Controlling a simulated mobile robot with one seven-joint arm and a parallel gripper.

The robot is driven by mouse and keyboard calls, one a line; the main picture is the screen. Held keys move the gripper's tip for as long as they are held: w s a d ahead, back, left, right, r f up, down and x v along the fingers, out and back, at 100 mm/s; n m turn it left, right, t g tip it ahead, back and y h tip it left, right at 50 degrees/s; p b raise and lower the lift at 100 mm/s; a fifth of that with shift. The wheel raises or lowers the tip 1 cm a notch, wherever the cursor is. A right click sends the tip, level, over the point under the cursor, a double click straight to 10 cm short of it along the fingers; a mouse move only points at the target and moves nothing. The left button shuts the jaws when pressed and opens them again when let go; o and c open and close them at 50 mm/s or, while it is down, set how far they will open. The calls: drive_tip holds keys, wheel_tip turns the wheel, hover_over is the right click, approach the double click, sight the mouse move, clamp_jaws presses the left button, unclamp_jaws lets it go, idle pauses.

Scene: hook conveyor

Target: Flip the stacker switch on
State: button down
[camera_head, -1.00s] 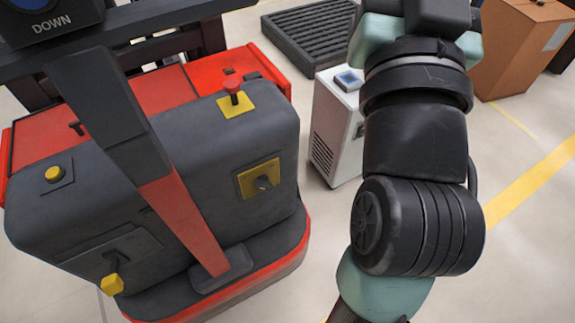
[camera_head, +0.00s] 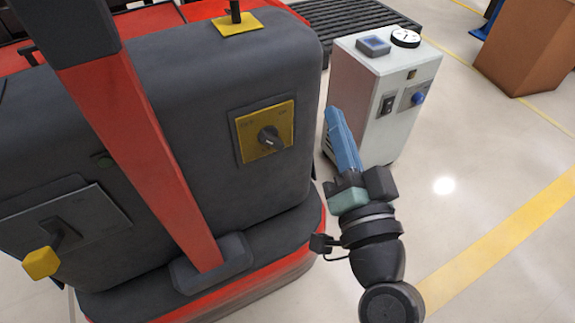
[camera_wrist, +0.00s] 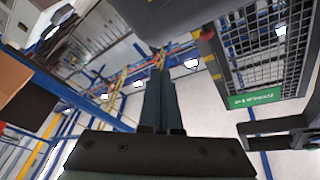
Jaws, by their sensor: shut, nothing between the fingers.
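The stacker (camera_head: 170,75) is a dark grey and red machine filling the left of the head view. Its switch (camera_head: 268,138) is a dark rotary knob on a yellow plate on the grey front face. The small lettering on the plate is too blurred to read. My gripper (camera_head: 334,112) is to the right of the switch, shut and empty, with its blue fingers pointing up in the picture. It looks apart from the knob. In the wrist view the shut fingers (camera_wrist: 160,65) show in the middle, and the knob cannot be made out there.
A yellow-tipped lever (camera_head: 42,262) and a red slanted bar stand left of the switch. A white cabinet (camera_head: 395,110) with small controls stands just behind my gripper. A cardboard box (camera_head: 530,50) is at the back right. The floor at right is clear.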

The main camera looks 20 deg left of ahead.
sight(271, 140)
wheel_tip(271, 140, down, 11)
drive_tip(key=s+m+b, duration=0.2)
drive_tip(key=b, duration=0.3)
drive_tip(key=shift+a+y, duration=0.3)
drive_tip(key=x, duration=0.6)
drive_tip(key=b+x, duration=0.1)
drive_tip(key=x, duration=0.3)
drive_tip(key=shift+a+f, duration=0.25)
drive_tip(key=shift+f, duration=0.1)
drive_tip(key=shift+s+a+f+b, duration=0.4)
drive_tip(key=shift+s+a+f, duration=0.1)
drive_tip(key=shift+s+f, duration=0.4)
drive_tip(key=shift+s+a+f, duration=0.2)
drive_tip(key=shift+s+a, duration=0.05)
drive_tip(key=shift+s, duration=0.1)
drive_tip(key=shift+r+p, duration=0.1)
drive_tip(key=shift+p, duration=0.2)
